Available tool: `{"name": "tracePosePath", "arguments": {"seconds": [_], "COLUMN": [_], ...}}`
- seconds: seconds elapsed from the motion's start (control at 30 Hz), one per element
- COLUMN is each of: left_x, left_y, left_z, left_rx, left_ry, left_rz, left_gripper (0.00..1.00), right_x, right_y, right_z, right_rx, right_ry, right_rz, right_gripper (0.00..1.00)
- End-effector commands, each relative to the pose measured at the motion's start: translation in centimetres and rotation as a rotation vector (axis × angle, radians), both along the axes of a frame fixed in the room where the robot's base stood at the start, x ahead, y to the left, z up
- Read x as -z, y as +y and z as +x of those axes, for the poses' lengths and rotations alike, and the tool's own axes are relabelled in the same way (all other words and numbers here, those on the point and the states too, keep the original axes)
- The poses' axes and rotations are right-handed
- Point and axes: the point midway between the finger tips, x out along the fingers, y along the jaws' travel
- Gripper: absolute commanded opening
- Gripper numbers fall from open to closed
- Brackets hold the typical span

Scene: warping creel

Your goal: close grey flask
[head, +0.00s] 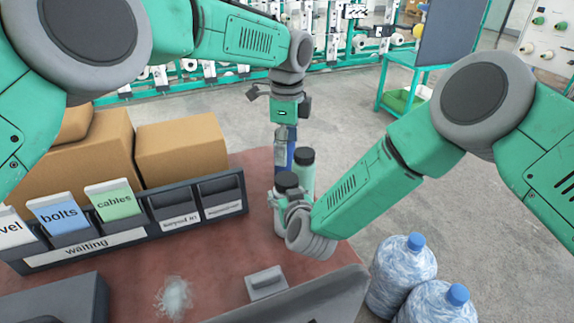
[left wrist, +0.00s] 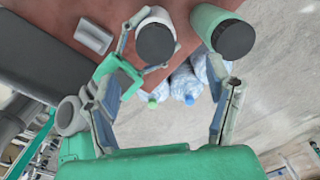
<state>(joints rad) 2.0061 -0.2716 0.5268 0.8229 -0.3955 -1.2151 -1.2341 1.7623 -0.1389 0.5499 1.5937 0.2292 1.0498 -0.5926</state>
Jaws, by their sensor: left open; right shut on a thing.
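The grey flask (head: 280,222) stands upright near the table's right edge, with a dark lid (head: 287,181) on its top. I cannot tell how tightly the lid sits. My right gripper (head: 290,201) is shut around the flask below the lid and hides part of its body. The left wrist view also shows the flask's pale body (left wrist: 157,14) and dark lid (left wrist: 155,44). My left gripper (left wrist: 160,92) is open and empty. In the head view it hangs beyond and above the flask, apart from its lid.
A green flask (head: 303,176) with a dark lid stands close behind the grey one. A row of labelled bins (head: 135,235) and cardboard boxes (head: 182,146) are at left. A grey block (head: 266,283) lies in front. Large bottles (head: 402,270) stand on the floor at right.

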Motion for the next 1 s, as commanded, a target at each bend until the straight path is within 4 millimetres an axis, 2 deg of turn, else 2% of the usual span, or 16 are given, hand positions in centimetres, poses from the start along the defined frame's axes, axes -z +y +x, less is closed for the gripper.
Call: {"name": "tracePosePath", "arguments": {"seconds": [0.1, 0.2, 0.53, 0.57, 0.6, 0.63, 0.87, 1.0], "left_x": [-1.6, -2.3, -2.7, -2.7, -2.7, -2.7, -2.7, -2.7], "left_y": [0.0, 0.0, 0.0, 0.0, 0.0, 0.0, 0.0, 0.0], "left_z": [0.1, 0.0, 0.0, 0.0, 0.0, 0.0, 0.0, 0.0], "left_rx": [-0.001, -0.001, 0.000, 0.000, 0.000, 0.000, -0.001, -0.001], "left_ry": [-0.001, 0.000, 0.001, 0.000, 0.001, 0.001, 0.000, 0.000], "left_rz": [0.000, 0.001, 0.000, 0.000, 0.000, 0.001, 0.001, 0.001], "left_gripper": [0.73, 0.73, 0.73, 0.73, 0.73, 0.73, 0.73, 0.73], "right_x": [0.1, 0.1, 0.1, 0.1, 0.1, 0.1, 0.0, -0.3], "right_y": [-0.1, -0.1, -0.1, -0.1, -0.1, -0.1, -0.1, -0.2], "right_z": [0.0, 0.0, 0.0, 0.0, 0.0, 0.0, 0.0, -0.8], "right_rx": [0.001, 0.001, 0.002, 0.002, 0.002, 0.002, 0.001, -0.001], "right_ry": [0.002, 0.002, 0.001, 0.001, 0.001, 0.001, 0.000, 0.002], "right_rz": [-0.002, -0.002, -0.001, -0.001, -0.001, -0.001, 0.000, -0.001], "right_gripper": [0.00, 0.00, 0.00, 0.63, 0.77, 0.80, 0.80, 0.80]}}
